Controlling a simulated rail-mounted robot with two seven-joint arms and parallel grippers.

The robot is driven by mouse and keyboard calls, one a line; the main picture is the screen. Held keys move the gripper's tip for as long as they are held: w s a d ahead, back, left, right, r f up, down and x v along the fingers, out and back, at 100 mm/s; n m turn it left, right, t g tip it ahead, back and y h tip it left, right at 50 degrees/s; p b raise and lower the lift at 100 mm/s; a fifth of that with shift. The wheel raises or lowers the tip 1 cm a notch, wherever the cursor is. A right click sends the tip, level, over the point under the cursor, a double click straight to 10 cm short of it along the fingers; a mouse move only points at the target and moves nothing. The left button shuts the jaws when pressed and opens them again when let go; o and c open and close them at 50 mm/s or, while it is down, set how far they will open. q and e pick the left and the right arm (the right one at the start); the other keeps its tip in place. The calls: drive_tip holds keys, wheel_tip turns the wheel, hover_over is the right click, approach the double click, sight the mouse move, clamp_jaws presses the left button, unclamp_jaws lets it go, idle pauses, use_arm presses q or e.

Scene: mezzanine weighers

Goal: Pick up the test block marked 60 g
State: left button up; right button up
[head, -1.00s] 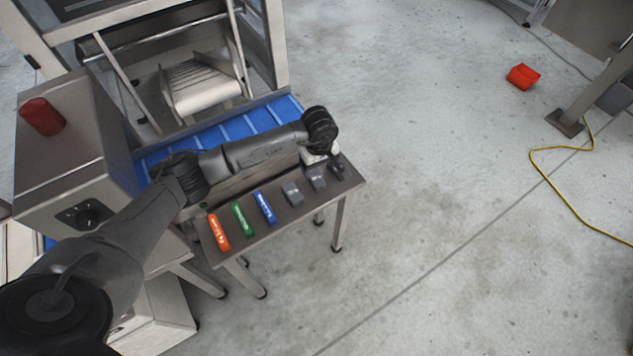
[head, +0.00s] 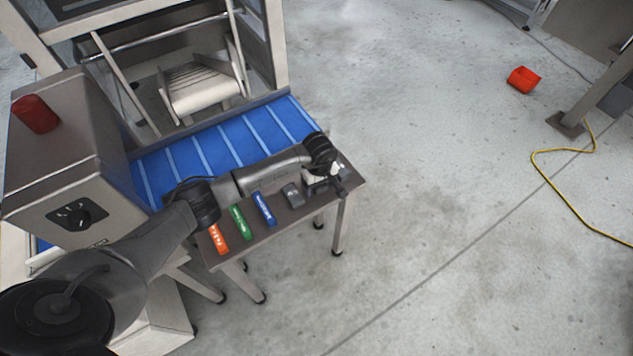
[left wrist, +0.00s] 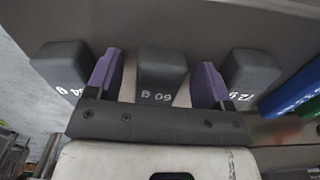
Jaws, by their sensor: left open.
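The dark grey test block marked 60 g (left wrist: 162,75) sits in the middle of the left wrist view, its marking upside down. My left gripper (left wrist: 157,82) is open, with one purple finger on each side of this block. Small gaps show between the fingers and the block. In the head view my left gripper (head: 323,184) is over the right part of the small table (head: 277,220) and hides the block. Similar grey blocks stand on either side, one at left (left wrist: 65,68) and one at right (left wrist: 250,72); their markings are hard to read. My right gripper is out of view.
Blue (head: 264,208), green (head: 239,222) and orange (head: 218,238) pieces lie along the table to the left of the blocks. A blue conveyor belt (head: 235,140) runs behind the table. Open floor lies to the right.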

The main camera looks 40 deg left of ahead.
use_arm(q)
drive_tip(key=c, duration=1)
drive_tip(key=shift+r, duration=0.1)
